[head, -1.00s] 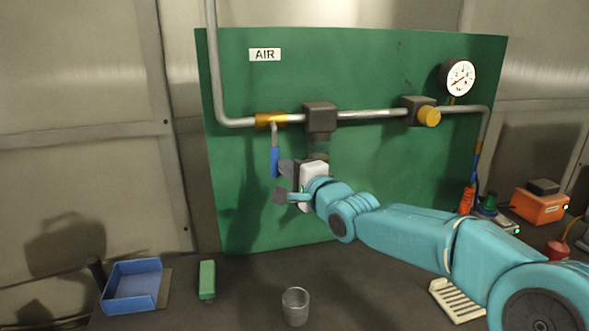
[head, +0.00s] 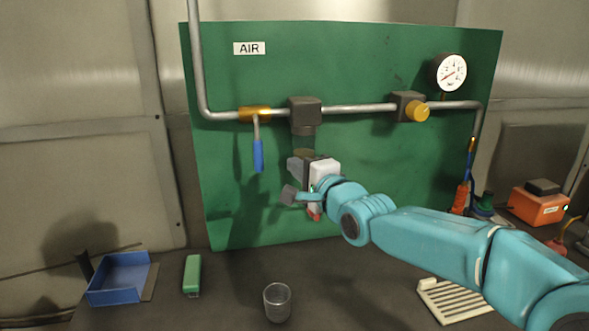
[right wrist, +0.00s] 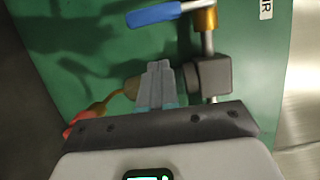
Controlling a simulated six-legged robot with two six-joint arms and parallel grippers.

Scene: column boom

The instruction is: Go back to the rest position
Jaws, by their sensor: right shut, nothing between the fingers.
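My right gripper (head: 297,167) is in front of the green board, below the dark filter block (head: 305,112) and right of the blue valve handle (head: 258,156). Its grey fingers are together and empty; they also show in the right wrist view (right wrist: 157,82). The blue handle hangs straight down from the brass valve (head: 255,114), with a gap between it and the gripper. In the right wrist view the handle (right wrist: 165,14) lies beyond the fingers, near the top edge. My left gripper is in no view.
On the bench are a blue tray (head: 118,292), a green block (head: 192,275), a clear cup (head: 277,310) and a slatted cream rack (head: 455,305) under my right arm. A gauge (head: 450,72) and yellow knob (head: 417,112) sit at right. An orange box (head: 540,208) stands far right.

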